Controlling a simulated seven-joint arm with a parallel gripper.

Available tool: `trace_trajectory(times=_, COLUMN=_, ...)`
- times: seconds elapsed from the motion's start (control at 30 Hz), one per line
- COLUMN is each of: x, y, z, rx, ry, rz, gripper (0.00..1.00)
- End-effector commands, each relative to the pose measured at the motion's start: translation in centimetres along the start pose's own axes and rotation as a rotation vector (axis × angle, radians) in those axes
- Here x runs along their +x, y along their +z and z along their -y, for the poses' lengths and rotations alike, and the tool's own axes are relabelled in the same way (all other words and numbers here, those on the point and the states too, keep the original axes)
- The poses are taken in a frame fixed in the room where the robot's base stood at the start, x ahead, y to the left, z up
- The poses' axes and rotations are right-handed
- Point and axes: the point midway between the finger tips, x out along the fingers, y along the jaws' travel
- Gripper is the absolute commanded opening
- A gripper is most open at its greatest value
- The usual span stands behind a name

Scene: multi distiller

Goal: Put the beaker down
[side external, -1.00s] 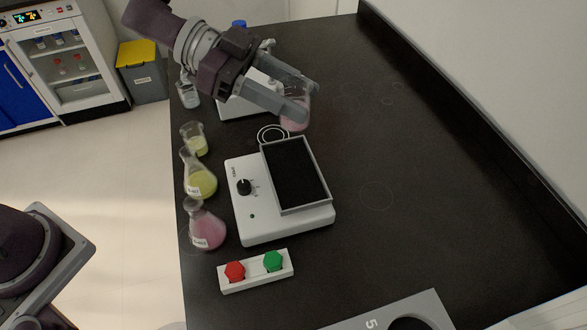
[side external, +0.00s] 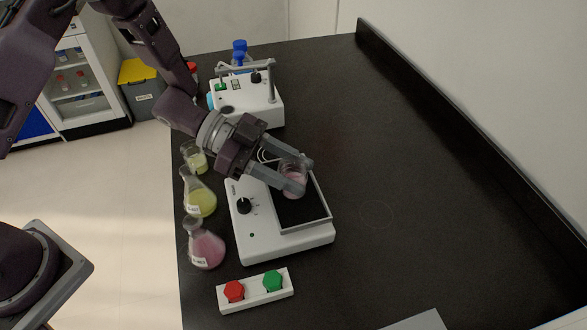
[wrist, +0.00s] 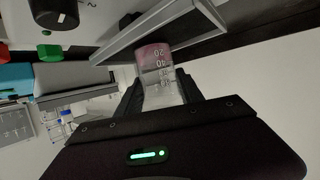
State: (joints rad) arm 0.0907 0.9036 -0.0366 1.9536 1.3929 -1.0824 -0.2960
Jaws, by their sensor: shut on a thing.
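The beaker (side external: 292,180) is clear glass with pink liquid and white graduation marks. My gripper (side external: 300,176) is shut on it, with one finger on each side of the glass. The beaker is over the black platform (side external: 300,209) of the white shaker device (side external: 262,246). I cannot tell whether its base touches the platform. In the wrist view the beaker (wrist: 157,68) sits between my fingers (wrist: 159,92), beside the platform's raised grey rim (wrist: 150,30).
Flasks with yellow (side external: 200,203) and pink liquid (side external: 206,249) and a small yellow beaker (side external: 195,161) stand left of the shaker. A button box (side external: 254,290) lies in front. Another white device (side external: 252,102) stands behind. The bench's right side is clear.

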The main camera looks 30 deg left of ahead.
Motion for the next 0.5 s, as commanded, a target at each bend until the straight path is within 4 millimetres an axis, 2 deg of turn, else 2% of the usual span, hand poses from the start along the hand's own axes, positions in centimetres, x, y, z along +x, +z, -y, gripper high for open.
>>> trace_trajectory(times=0.07, x=0.09, y=0.24, z=0.01, rx=-0.002, ry=0.0, rz=0.0, gripper=0.02)
trace_trajectory(times=0.1, x=0.1, y=0.27, z=0.02, rx=-0.001, ry=0.0, rz=0.0, gripper=0.48)
trace_trajectory(times=0.2, x=0.09, y=0.24, z=0.01, rx=-0.001, ry=0.0, rz=0.0, gripper=0.66)
trace_trajectory(times=0.5, x=0.04, y=0.1, z=0.01, rx=0.0, ry=0.0, rz=0.0, gripper=0.66)
